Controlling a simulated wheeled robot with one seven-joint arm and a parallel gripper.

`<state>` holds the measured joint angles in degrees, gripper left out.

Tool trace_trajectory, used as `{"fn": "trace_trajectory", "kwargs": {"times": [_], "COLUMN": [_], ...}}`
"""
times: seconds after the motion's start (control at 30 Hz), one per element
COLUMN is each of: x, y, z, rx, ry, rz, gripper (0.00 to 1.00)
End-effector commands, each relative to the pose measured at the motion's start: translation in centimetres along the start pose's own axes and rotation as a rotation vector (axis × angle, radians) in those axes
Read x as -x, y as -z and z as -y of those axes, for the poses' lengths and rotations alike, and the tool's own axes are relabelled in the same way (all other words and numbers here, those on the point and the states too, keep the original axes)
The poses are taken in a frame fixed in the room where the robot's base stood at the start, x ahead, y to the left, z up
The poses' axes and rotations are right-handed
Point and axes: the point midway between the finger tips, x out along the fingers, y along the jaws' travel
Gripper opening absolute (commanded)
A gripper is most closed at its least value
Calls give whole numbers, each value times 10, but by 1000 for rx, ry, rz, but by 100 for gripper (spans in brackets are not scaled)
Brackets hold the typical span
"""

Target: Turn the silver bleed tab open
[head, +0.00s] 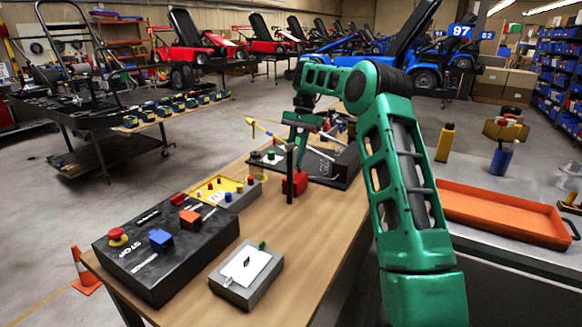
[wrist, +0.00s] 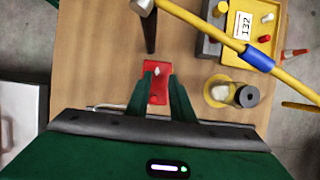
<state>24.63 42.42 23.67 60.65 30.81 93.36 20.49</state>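A red block (wrist: 158,92) sits on the wooden bench, and a small silver tab (wrist: 155,69) shows at its top in the wrist view. I take this to be the bleed tab. My gripper (wrist: 159,80) is open, its two green fingers apart on either side of the block in that view. The tab lies just ahead of the fingertips, and I cannot tell whether they touch anything. In the head view the red block (head: 301,182) is partly behind a dark post (head: 291,172); the tab is too small to make out and my fingertips are not clear.
A yellow bar with a blue sleeve (wrist: 257,58) crosses near the block. A dark round cylinder (wrist: 247,95) stands right of it in the wrist view. A black stop box (head: 165,248) and a grey box with a white plate (head: 247,275) occupy the bench's near end.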

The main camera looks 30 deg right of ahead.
Motion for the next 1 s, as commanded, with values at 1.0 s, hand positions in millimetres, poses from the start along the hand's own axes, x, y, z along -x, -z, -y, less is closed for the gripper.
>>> {"fn": "trace_trajectory", "kwargs": {"times": [1.0], "x": [70], "y": [-10], "z": [0], "rx": [10], "ry": [-4], "rz": [-2], "gripper": [21]}}
